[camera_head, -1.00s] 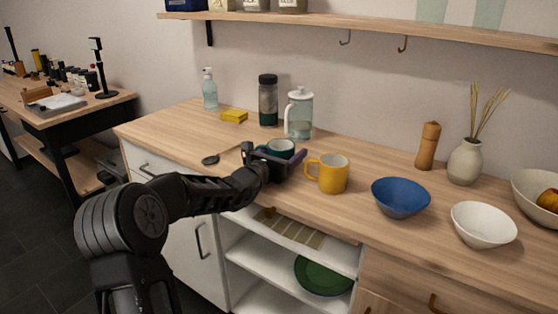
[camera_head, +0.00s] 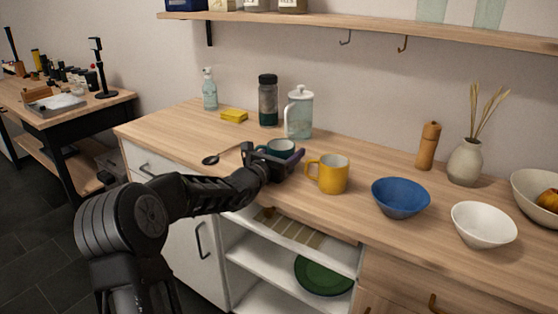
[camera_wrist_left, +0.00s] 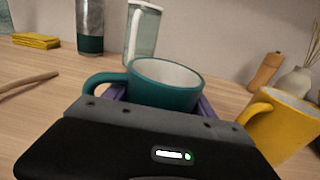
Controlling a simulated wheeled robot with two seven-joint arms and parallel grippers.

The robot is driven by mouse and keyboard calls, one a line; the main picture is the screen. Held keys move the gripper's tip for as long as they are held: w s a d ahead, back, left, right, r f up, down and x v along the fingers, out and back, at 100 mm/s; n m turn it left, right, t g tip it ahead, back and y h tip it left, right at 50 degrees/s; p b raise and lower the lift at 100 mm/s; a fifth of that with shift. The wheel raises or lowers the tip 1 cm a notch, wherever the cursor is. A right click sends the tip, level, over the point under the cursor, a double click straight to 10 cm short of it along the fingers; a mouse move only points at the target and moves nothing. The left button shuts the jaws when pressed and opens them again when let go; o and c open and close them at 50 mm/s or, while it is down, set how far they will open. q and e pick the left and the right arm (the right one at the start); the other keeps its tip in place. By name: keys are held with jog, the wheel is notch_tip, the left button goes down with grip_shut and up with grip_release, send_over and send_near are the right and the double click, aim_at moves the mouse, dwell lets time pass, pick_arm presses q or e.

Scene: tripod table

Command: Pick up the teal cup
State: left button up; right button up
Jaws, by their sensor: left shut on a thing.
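The teal cup (camera_head: 281,147) is at the counter's front left part, with a pale inside and its handle toward the left in the left wrist view (camera_wrist_left: 165,88). My left gripper (camera_head: 273,160) is shut on the teal cup, with a purple finger on each side of it. The gripper body hides the cup's lower part, so I cannot tell whether its base touches the counter. My right gripper is not in view.
A yellow mug (camera_head: 333,175) stands close to the right of the gripper. A blue bowl (camera_head: 400,198) and a white bowl (camera_head: 483,225) are farther right. A glass press (camera_head: 299,114) and a dark bottle (camera_head: 268,101) stand behind. A spoon (camera_head: 212,159) lies left.

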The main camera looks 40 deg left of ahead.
pick_arm(q)
jog(key=shift+c, duration=0.8)
jog(key=shift+r, duration=0.1)
notch_tip(320, 180, up, 10)
jog(key=p, duration=0.2)
dwell(0.9)
